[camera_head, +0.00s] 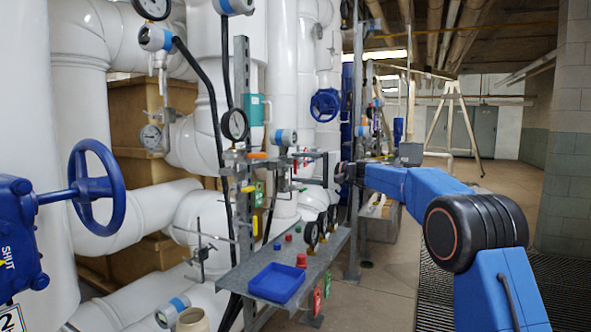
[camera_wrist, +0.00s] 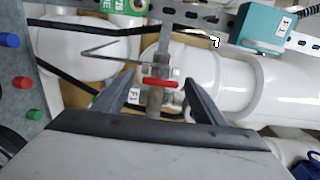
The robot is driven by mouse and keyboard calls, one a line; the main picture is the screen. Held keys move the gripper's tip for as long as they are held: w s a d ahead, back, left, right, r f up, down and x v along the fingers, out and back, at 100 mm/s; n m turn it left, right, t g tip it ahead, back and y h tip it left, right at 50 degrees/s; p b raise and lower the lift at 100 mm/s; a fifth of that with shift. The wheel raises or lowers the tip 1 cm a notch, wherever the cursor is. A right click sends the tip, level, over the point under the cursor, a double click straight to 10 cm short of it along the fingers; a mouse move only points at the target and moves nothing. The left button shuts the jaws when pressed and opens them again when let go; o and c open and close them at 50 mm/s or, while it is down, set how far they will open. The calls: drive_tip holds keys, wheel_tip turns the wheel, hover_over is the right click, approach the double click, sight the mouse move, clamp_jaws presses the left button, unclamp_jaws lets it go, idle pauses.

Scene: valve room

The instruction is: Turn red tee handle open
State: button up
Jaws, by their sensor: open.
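The red tee handle (camera_wrist: 161,83) is a short red bar across a metal stem, seen in the wrist view. It lies across the gap between the fingertips of my gripper (camera_wrist: 159,90), which is open. One finger is on each side of the handle, with a visible gap at both ends. I cannot tell how far the fingertips are from it in depth. In the head view my gripper (camera_head: 304,169) reaches left toward the pipe rack, and the handle shows only as a small red spot near the fingers.
A metal shelf (camera_head: 322,256) with a blue tray (camera_head: 276,282) stands below my gripper. A bent metal rod (camera_wrist: 108,45) and a teal box (camera_wrist: 265,27) are near the handle. A large blue handwheel (camera_head: 97,187) is at the left. The floor (camera_head: 395,262) beyond the shelf is clear.

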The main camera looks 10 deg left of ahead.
drive_tip(key=v, duration=1.5)
drive_tip(key=shift+s+d, duration=0.1)
drive_tip(key=s+d+f+n+g+h, duration=0.1)
drive_tip(key=s+d+f+h, duration=0.15)
drive_tip(key=s, duration=0.75)
drive_tip(key=s+d+f+h, duration=0.2)
drive_tip(key=s+f+h, duration=0.15)
drive_tip(key=s, duration=0.55)
drive_tip(key=s+d+f+n+g+h, duration=0.15)
drive_tip(key=s+f, duration=0.25)
drive_tip(key=s, duration=0.6)
drive_tip(key=s+d+f+h, duration=0.3)
drive_tip(key=s+d+f, duration=0.3)
drive_tip(key=s, duration=0.4)
drive_tip(key=s+d+f+n+h, duration=0.1)
drive_tip(key=s+d+f+h, duration=0.2)
drive_tip(key=s+d+f, duration=0.3)
drive_tip(key=s+d+f+t+h, duration=0.1)
drive_tip(key=s+d+f+h, duration=0.2)
drive_tip(key=s, duration=1.3)
drive_tip(key=d+f, duration=0.3)
drive_tip(key=f, duration=0.3)
drive_tip(key=shift+s+f, duration=0.2)
drive_tip(key=shift+f, duration=0.2)
drive_tip(key=shift+h, duration=0.25)
